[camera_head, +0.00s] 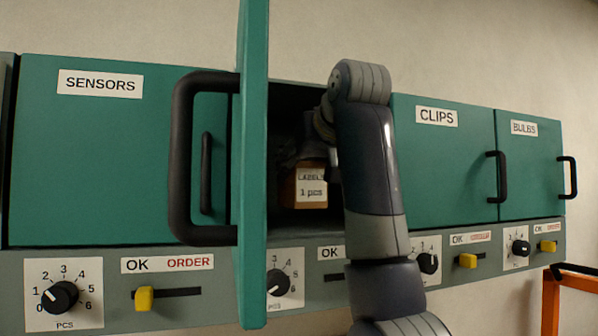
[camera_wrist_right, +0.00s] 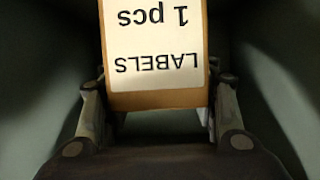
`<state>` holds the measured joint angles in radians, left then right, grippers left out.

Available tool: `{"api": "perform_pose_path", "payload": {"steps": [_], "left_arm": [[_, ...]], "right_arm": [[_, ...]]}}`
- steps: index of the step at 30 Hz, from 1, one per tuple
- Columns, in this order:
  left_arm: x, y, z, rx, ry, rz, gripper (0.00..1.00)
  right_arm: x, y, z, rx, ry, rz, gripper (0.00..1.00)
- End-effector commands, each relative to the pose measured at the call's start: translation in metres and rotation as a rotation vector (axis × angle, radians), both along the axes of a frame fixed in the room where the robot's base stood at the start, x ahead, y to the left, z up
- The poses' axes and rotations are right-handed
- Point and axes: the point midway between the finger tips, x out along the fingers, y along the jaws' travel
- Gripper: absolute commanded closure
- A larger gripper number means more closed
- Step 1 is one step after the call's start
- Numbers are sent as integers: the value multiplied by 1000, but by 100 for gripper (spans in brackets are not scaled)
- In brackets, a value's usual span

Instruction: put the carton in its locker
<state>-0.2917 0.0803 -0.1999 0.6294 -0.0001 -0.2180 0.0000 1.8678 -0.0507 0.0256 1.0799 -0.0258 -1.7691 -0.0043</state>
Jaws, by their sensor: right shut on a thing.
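The carton (camera_head: 308,174), brown with a white label reading "LABELS 1 pcs", is inside the open locker (camera_head: 298,220) in the head view. It fills the upper middle of the right wrist view (camera_wrist_right: 158,98), with its label upside down there. My right gripper (camera_head: 308,150) reaches into the locker and is shut on the carton, one finger on each side in the wrist view (camera_wrist_right: 158,115). The gripper is dark and partly hidden by my own arm. Whether the carton touches the locker floor is hard to tell. My left gripper is not in view.
The open locker's green door (camera_head: 252,180) stands out toward me on the left, with a big black handle (camera_head: 185,155). Closed lockers SENSORS (camera_head: 110,150), CLIPS (camera_head: 440,160) and BULBS (camera_head: 530,165) flank it. Below runs a grey panel with knobs (camera_head: 60,298) and yellow sliders (camera_head: 143,299).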

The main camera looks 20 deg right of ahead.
Motion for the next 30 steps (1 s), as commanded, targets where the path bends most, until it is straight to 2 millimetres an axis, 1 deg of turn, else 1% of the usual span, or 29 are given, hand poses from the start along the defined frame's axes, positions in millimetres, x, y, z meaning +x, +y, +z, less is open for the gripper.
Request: {"api": "perform_pose_path", "payload": {"steps": [1, 5, 12, 15, 24, 29, 30], "left_arm": [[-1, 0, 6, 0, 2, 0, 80], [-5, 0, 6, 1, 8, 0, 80], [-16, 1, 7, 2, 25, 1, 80], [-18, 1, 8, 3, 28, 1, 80], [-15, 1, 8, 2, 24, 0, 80], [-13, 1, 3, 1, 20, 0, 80], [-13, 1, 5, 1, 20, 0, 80]], "right_arm": [[6, 1, 3, 0, 0, 0, 78], [12, 1, -1, 0, -3, 0, 78], [13, 1, -26, 0, -2, 0, 78], [12, 1, -33, 0, -4, 0, 78], [12, 1, -36, 0, -3, 0, 78], [12, 1, -41, 0, -3, 0, 78], [12, 1, -40, 0, -1, 0, 38]]}}
